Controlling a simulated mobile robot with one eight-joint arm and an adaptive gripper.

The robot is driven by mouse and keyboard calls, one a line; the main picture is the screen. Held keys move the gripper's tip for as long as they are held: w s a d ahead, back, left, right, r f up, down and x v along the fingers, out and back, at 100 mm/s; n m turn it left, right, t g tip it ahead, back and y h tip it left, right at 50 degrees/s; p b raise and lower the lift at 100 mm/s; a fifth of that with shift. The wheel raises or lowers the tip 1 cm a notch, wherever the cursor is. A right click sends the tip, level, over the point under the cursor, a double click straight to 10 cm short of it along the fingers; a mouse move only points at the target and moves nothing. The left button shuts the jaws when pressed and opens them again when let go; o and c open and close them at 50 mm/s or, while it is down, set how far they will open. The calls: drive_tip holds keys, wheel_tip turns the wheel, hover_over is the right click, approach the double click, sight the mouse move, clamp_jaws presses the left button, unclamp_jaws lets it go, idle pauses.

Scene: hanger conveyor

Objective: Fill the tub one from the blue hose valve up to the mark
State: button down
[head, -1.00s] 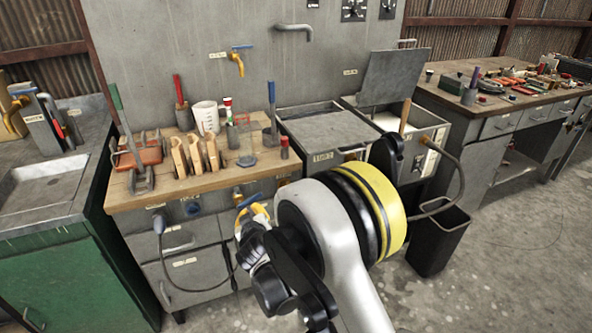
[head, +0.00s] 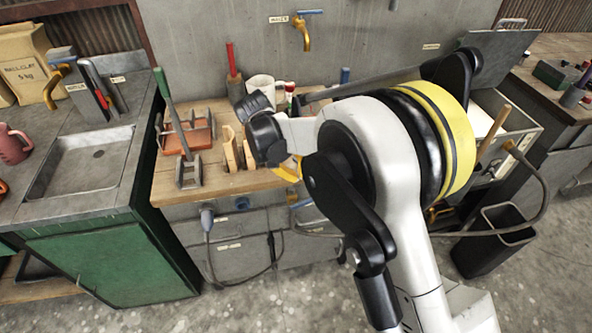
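A brass tap with a blue lever (head: 303,32) is on the grey wall, with a small label beside it that I cannot read surely. I cannot tell whether it is the blue hose valve. The neighbouring tub area is hidden by my arm. The dark end of my arm (head: 262,128) is over the wooden bench, near upright wooden pieces; its fingers cannot be made out.
The wooden bench (head: 215,185) holds a red rack (head: 200,135), a green-handled tool (head: 172,105) and a white jug (head: 262,88). A sink (head: 85,165) is at the left. A dark bin (head: 490,240) and a hose (head: 545,190) are at the right.

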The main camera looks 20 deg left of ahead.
sight(315, 196)
drive_tip(key=b+x, duration=0.3)
drive_tip(key=x, duration=0.7)
drive_tip(key=shift+f+b, duration=0.3)
drive_tip(key=shift+b, duration=0.1)
drive_tip(key=shift+w, duration=0.1)
drive_tip(key=f+g+y, duration=0.1)
drive_tip(key=w+d+f+g+y, duration=0.1)
drive_tip(key=y, duration=0.1)
drive_tip(key=shift+d, duration=0.15)
drive_tip(key=shift+f, duration=0.3)
drive_tip(key=shift+r, duration=0.15)
